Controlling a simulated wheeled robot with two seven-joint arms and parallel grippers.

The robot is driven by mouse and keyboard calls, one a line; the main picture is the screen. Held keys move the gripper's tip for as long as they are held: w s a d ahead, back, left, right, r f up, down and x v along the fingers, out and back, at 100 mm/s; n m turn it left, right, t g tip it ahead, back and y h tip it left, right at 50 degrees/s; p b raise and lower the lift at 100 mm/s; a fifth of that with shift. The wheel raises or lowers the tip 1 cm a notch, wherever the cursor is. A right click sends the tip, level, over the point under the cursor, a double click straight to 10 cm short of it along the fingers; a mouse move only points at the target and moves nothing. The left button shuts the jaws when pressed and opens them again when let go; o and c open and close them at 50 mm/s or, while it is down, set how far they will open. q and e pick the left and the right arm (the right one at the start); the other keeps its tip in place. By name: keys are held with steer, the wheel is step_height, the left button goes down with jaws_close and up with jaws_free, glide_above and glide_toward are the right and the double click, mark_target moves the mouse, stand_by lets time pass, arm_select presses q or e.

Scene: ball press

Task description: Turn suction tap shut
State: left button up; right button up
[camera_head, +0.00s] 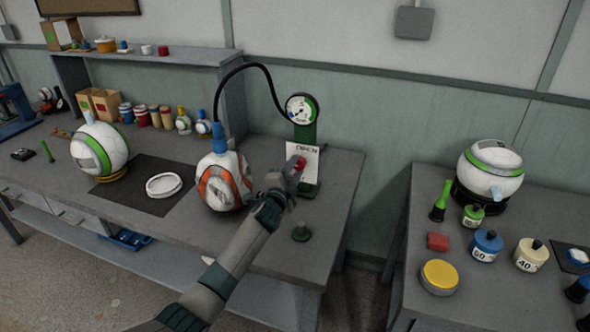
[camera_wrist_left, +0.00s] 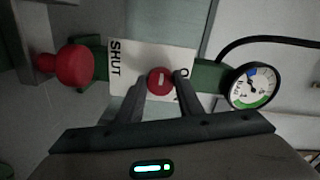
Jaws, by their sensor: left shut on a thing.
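The suction tap is a red knob (camera_wrist_left: 160,80) in front of a white card (camera_wrist_left: 126,62) marked SHUT at one end; the other end's word is partly hidden. In the head view the knob (camera_head: 300,163) shows small at the green gauge stand (camera_head: 306,133). My left gripper (camera_wrist_left: 160,88) has its two fingers on either side of the knob and is shut on it; it also shows in the head view (camera_head: 291,172). The round gauge (camera_head: 301,109) has a white face with a green band. My right gripper is not in view.
An orange and white ball (camera_head: 224,183) with a blue nozzle stands left of my left gripper, a black hose (camera_head: 247,66) arching from it to the gauge. A gap separates the benches.

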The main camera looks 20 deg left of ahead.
arm_select(q)
steer(key=shift+f, duration=0.15)
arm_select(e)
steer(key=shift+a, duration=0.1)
arm_select(q)
steer(key=o, duration=1.1)
steer(key=shift+c, duration=0.2)
steer(key=shift+s+a, duration=0.1)
steer(key=shift+s, duration=0.65)
steer(key=s+b, duration=0.2)
steer(key=s, duration=1.4)
steer(key=shift+a, duration=0.25)
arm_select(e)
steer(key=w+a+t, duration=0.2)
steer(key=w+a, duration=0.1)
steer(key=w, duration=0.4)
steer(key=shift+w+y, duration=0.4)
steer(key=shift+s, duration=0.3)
